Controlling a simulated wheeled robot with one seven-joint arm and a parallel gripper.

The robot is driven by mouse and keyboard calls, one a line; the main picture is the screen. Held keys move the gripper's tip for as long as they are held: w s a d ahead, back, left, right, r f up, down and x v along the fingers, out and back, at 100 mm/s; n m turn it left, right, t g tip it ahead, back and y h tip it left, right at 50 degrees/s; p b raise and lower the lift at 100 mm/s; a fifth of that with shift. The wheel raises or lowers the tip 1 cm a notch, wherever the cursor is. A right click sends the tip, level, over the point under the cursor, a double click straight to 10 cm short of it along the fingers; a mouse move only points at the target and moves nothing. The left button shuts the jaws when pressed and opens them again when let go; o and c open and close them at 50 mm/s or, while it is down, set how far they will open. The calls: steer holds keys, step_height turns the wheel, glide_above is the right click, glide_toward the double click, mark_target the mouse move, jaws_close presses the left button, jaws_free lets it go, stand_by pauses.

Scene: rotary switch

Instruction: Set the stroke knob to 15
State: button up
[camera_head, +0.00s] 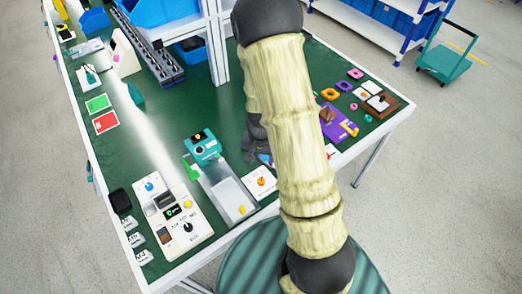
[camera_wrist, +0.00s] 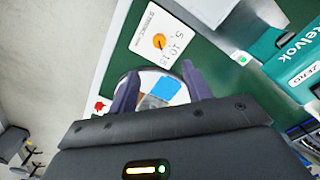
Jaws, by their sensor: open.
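The stroke knob is an orange round knob (camera_wrist: 159,41) on a white square plate (camera_wrist: 139,31) marked 5, 10 and 15, in the wrist view. It also shows in the head view as a small orange knob (camera_head: 261,181) near the table's front edge. Its pointer direction is too small to tell. My gripper (camera_wrist: 160,70) is open, its two dark fingers apart. The knob lies beyond the fingertips, not between them. The right finger's tip is close to the plate's edge by the 15. In the head view my gripper (camera_head: 254,140) is partly hidden by my arm.
A teal and grey device (camera_head: 208,150) marked Telvok stands beside the plate. A white control panel (camera_head: 180,225) is to the left. A round piece with blue and white (camera_wrist: 165,92) shows between the fingers. A purple tray (camera_head: 338,125) lies right of my arm.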

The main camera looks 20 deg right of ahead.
steer(key=shift+r, duration=2.1)
steer(key=s+a+r+n+t, duration=0.2)
steer(key=s+r+n, duration=0.4)
steer(key=r, duration=0.7)
steer(key=shift+s+a+t, duration=0.3)
steer(key=shift+s, duration=0.9)
